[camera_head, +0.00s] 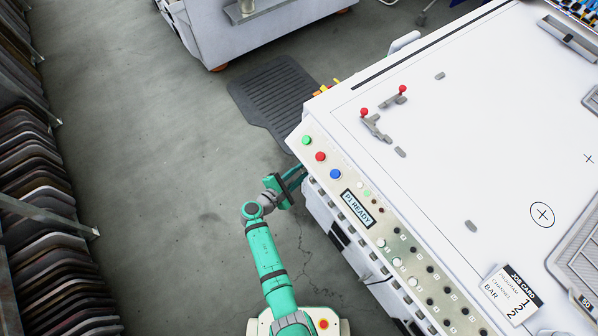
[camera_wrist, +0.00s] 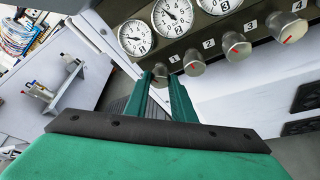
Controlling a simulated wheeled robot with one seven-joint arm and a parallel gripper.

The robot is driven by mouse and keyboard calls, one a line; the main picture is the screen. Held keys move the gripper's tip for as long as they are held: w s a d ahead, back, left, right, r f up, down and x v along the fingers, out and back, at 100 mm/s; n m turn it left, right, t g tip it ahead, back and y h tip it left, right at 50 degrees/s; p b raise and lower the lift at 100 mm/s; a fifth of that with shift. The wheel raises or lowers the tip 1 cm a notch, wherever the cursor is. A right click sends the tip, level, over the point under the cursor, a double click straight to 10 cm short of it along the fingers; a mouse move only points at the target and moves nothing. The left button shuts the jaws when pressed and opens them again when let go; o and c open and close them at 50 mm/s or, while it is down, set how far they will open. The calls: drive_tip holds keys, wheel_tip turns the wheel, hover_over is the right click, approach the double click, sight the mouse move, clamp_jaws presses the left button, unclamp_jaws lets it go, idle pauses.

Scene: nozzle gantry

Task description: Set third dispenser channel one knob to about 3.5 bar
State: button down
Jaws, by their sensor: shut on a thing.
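In the wrist view, a row of grey metal knobs with red marks sits below round white gauges on a dark panel (camera_wrist: 195,45). My gripper (camera_wrist: 160,82) is shut on the leftmost knob (camera_wrist: 159,69), beside the label 1. The fingers stand at either side of it and hide part of it. The leftmost gauge (camera_wrist: 135,38) has a dark needle pointing roughly left; its figures are too small to read. In the head view, my gripper (camera_head: 297,178) reaches the left side of the white machine (camera_head: 440,110); the knob is hidden there.
Knob 2 (camera_wrist: 193,63) is close to my right finger, with knob 3 (camera_wrist: 236,47) and knob 4 (camera_wrist: 287,27) farther right. The machine's top carries coloured buttons (camera_head: 320,156), a display reading P1 READY (camera_head: 356,208) and a job card (camera_head: 511,293).

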drive_tip(key=m+t, duration=0.1)
drive_tip(key=m, duration=0.1)
drive_tip(key=m+t, duration=0.1)
drive_tip(key=m, duration=0.1)
drive_tip(key=shift+s+d+f+m+t, duration=0.1)
drive_tip(key=shift+s+f+m+t, duration=0.05)
drive_tip(key=shift+f+m+t, duration=0.2)
drive_tip(key=m+t, duration=0.1)
drive_tip(key=m, duration=0.4)
drive_tip(key=shift+f+t+h, duration=0.15)
drive_tip(key=shift+t+h, duration=0.15)
drive_tip(key=shift+t, duration=0.05)
drive_tip(key=c, duration=1.5)
unclamp_jaws()
drive_tip(key=v, duration=1.1)
drive_tip(key=shift+d, duration=0.1)
